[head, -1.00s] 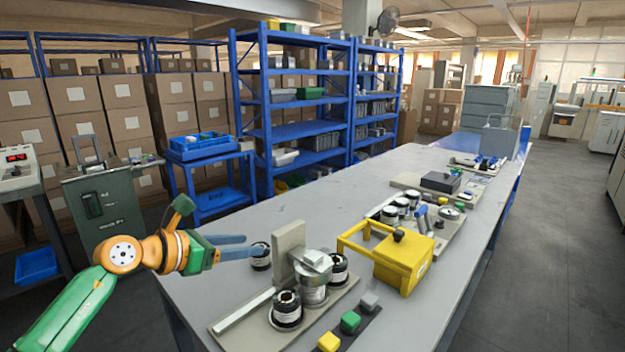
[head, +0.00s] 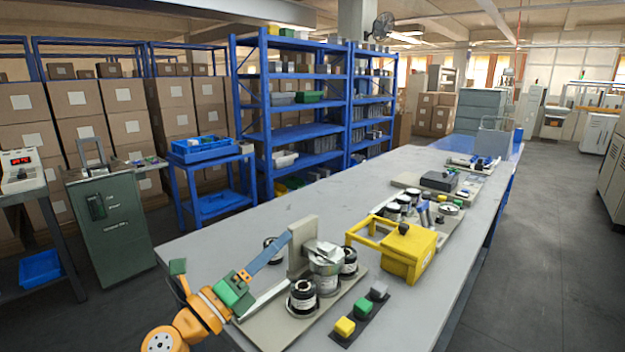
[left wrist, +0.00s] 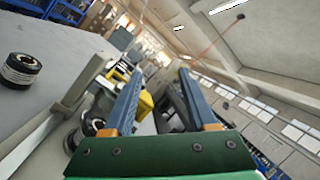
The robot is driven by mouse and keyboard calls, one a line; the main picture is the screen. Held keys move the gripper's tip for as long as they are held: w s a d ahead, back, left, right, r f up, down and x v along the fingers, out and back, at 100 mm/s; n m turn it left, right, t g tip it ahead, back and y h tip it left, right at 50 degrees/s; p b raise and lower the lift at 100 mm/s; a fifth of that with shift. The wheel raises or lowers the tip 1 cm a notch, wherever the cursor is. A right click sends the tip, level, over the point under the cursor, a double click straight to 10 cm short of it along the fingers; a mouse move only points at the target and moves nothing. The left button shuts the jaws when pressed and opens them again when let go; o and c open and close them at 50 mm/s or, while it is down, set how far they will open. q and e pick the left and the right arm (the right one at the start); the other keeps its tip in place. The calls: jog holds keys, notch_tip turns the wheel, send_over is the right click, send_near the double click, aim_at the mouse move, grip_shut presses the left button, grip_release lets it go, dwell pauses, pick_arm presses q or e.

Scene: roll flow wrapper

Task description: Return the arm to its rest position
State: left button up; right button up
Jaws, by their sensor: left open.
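My left gripper (head: 282,243) is at the near left of the grey workbench, beside the roll fixture. Its orange and green arm comes up from the bottom left edge. In the left wrist view its two blue fingers (left wrist: 159,75) are spread apart with nothing between them. In the head view the fingers overlap, so they look like one blue bar beside the fixture's upright plate (head: 303,246); I cannot tell whether they touch it. My right gripper is not in view.
The fixture base (head: 270,333) carries several black and white rolls (head: 303,298). One roll (head: 273,250) stands behind the blue fingers. A yellow guard box (head: 408,257) and a button strip (head: 362,310) are to the right. The bench's far left surface (head: 300,208) is clear.

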pick_arm(q)
jog(key=s+a+f+n+g+y, duration=0.1)
jog(key=s+a+f+n+y, duration=0.35)
jog(key=f+n, duration=0.35)
jog(key=s+a+f+n+g+y, duration=0.1)
jog(key=s+a+f+n+y, duration=0.2)
jog(key=f+n+y, duration=0.55)
jog(key=s+a+f+n+g+y, duration=0.15)
jog(key=s+a+f+n, duration=0.35)
jog(key=n, duration=0.6)
jog(key=s+d+f+n+g+h, duration=0.1)
jog(key=s+f+n+g, duration=0.2)
jog(key=s+f+g, duration=0.45)
jog(key=s+d+f+n+g, duration=0.2)
jog(key=s+f, duration=0.2)
jog(key=s, duration=0.7)
notch_tip(320, 180, down, 12)
jog(key=s+r+g+p, duration=0.1)
jog(key=p, duration=0.3)
jog(key=s+a+f+p, duration=0.1)
jog(key=s+f+p, duration=0.1)
jog(key=s+f, duration=0.2)
jog(key=s+a+f+g+p, duration=0.1)
jog(key=s+f+p, duration=0.1)
jog(key=s, duration=0.6)
jog(key=shift+s+a+f, duration=0.2)
jog(key=shift+s+f, duration=0.15)
jog(key=shift+f, duration=0.5)
jog(key=shift+m, duration=0.25)
